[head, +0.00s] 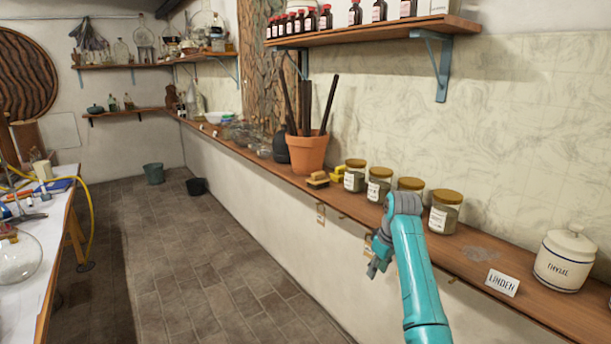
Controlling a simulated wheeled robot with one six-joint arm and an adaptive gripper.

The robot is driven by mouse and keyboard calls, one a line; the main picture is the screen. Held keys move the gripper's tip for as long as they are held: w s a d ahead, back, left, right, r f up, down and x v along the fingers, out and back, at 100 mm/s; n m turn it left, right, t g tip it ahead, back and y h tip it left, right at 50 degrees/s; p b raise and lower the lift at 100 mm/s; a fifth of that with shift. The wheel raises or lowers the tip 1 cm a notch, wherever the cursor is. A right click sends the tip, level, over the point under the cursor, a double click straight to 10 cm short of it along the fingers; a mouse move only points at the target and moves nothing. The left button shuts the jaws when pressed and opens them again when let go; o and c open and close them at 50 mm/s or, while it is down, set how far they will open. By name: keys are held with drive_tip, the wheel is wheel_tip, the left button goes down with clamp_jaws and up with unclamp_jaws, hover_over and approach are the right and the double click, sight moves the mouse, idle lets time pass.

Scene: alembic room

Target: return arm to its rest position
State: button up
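My arm reaches up from the bottom of the head view, teal with a grey wrist joint. My gripper (376,264) hangs at the arm's end, in front of the long wooden shelf's edge and over the floor side. It is small and dark here, and its fingers are partly hidden, so I cannot tell whether they are open or shut. I see no object in it.
The wooden shelf (478,254) runs along the right wall. A table (42,225) stands left. The tiled floor (200,260) between is clear.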

drive_tip(key=s+f+m+t, duration=0.1)
drive_tip(key=s+f, duration=0.4)
drive_tip(key=f, duration=0.7)
drive_tip(key=s+f+m+t, duration=0.15)
drive_tip(key=s+f, duration=0.25)
drive_tip(key=f, duration=0.8)
drive_tip(key=s+a+f+m+t, duration=0.1)
drive_tip(key=s+f+t, duration=0.1)
drive_tip(key=s+f, duration=0.6)
drive_tip(key=s+a+f+t, duration=0.1)
drive_tip(key=s+f, duration=0.3)
drive_tip(key=s, duration=0.8)
drive_tip(key=s+r+m+t+h, duration=0.1)
drive_tip(key=s+r+t, duration=0.1)
drive_tip(key=s, duration=0.9)
drive_tip(key=s+r+m+t, duration=0.1)
drive_tip(key=s+r, duration=0.2)
drive_tip(key=s, duration=0.9)
drive_tip(key=s+r+m+t, duration=0.1)
drive_tip(key=s+r+t, duration=0.2)
drive_tip(key=s+r, duration=1.4)
wheel_tip(320, 180, up, 4)
drive_tip(key=shift+r+t, duration=0.1)
drive_tip(key=shift+t, duration=0.25)
